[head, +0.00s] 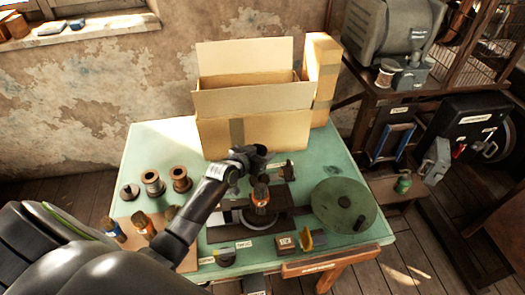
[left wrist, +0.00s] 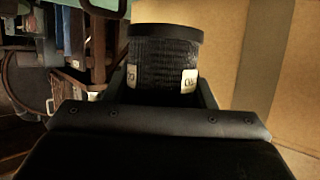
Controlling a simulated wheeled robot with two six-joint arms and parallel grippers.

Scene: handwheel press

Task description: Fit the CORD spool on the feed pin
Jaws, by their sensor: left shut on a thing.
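My left gripper (head: 248,160) reaches in from the left and is shut on a dark spool (left wrist: 165,58), held above the press. In the left wrist view the spool is black and ribbed with a wider rim and small white labels; their lettering is only partly readable. In the head view the gripper largely hides the spool. I cannot make out the feed pin for certain; a small bracket-like part (head: 287,170) stands at the back of the press, right of the gripper. The spool looks apart from it. My right gripper is not in view.
The press has a green handwheel (head: 345,205) at right. Several spools (head: 153,183) stand at the left of the green table (head: 150,145). An open cardboard box (head: 280,132) stands close behind.

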